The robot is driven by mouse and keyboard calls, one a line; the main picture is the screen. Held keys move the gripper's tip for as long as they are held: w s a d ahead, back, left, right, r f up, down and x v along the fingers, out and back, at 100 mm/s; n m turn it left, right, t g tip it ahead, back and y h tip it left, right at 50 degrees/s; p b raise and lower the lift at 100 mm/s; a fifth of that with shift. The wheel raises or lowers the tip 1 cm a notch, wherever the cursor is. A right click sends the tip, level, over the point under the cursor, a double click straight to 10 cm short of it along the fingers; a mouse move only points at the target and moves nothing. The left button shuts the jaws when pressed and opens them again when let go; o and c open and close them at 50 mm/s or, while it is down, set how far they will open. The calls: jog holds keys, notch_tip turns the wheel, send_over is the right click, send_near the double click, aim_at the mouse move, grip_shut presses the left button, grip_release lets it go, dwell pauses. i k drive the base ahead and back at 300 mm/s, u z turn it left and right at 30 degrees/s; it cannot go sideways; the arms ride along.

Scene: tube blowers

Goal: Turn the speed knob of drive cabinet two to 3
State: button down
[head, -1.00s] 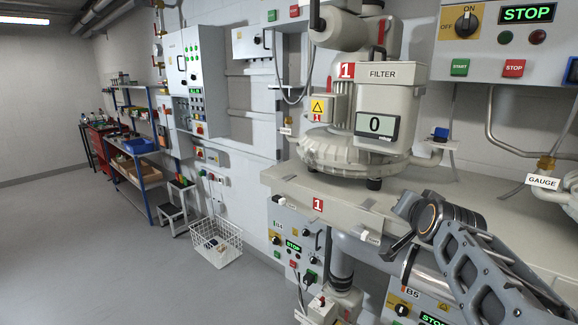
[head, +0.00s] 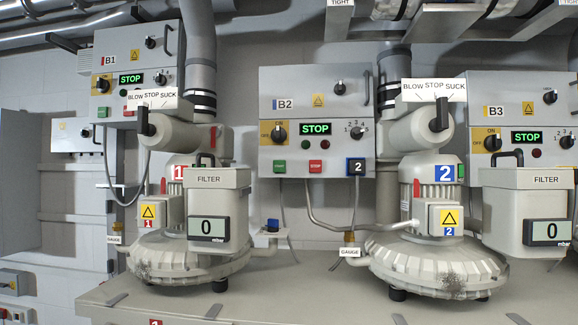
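The drive cabinet B2 (head: 300,90) is a grey wall box in the middle of the head view, with a blue plate (head: 356,167) marked 2. Its black speed knob (head: 356,132) sits at the right side of its front, with small numbers around it. The knob's pointer is too small to read surely. The cabinet's display (head: 315,129) shows STOP in green. A black switch (head: 279,133) on a yellow ON/OFF plate is at its left. Green and red buttons sit below. My gripper is not in view.
Blower 1 (head: 185,262) and blower 2 (head: 425,262) stand on a grey bench (head: 300,295) below the cabinets. Filter boxes and pipes rise in front of the wall. Cabinets B1 (head: 130,60) and B3 (head: 510,95) flank B2. Several cables hang below B2.

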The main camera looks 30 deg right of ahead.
aim_at(356, 132)
jog(key=z, duration=1.45)
